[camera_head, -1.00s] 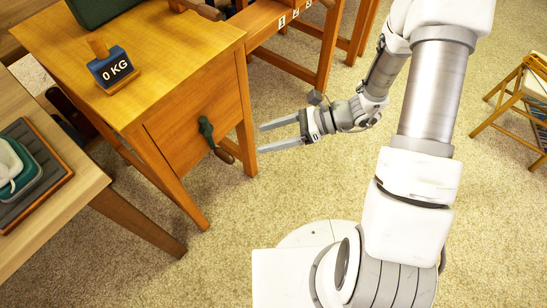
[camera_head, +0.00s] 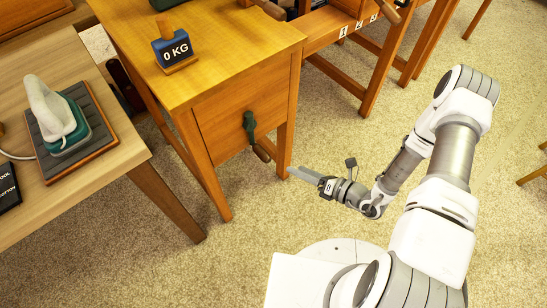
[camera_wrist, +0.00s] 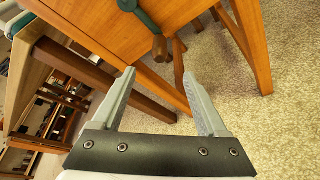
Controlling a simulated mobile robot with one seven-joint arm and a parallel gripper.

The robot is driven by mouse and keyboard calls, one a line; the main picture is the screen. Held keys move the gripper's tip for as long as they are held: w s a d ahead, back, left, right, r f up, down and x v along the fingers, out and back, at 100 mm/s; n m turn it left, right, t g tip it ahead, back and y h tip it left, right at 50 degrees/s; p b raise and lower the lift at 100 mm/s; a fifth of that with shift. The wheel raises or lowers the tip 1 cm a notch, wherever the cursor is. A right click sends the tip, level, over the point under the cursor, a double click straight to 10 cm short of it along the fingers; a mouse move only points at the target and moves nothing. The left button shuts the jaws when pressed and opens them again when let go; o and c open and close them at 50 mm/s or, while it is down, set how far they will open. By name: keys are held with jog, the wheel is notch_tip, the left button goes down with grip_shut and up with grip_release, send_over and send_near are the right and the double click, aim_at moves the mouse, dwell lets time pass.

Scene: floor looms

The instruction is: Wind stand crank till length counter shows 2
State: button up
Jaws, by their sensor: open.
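The stand is a wooden cabinet (camera_head: 215,110) with a green crank (camera_head: 249,127) on its front panel. The crank arm points down to a brown wooden handle (camera_head: 261,152). In the wrist view, the green crank arm (camera_wrist: 138,12) and wooden handle (camera_wrist: 159,48) show at the top, beyond the fingertips. My gripper (camera_head: 292,172) is open and empty, to the right of the handle and slightly lower in the head view. In the wrist view, the gap between my fingers (camera_wrist: 160,85) is clear, apart from the handle.
A left table (camera_head: 100,172) carries an iron (camera_head: 55,120) on a dark pad. A wooden loom frame (camera_head: 345,75) with numbered labels stands behind at right. Open carpet (camera_head: 225,265) lies in front of the stand.

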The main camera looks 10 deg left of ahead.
aim_at(263, 154)
jog(key=b+x, duration=0.4)
jog(key=x, duration=0.9)
jog(key=shift+w+a+f, duration=0.1)
jog(key=shift+a+f, duration=0.05)
jog(key=shift+a, duration=0.05)
jog(key=shift+w+a+f+b, duration=0.1)
jog(key=shift+w+a+b, duration=0.25)
jog(key=shift+a, duration=0.3)
grip_shut()
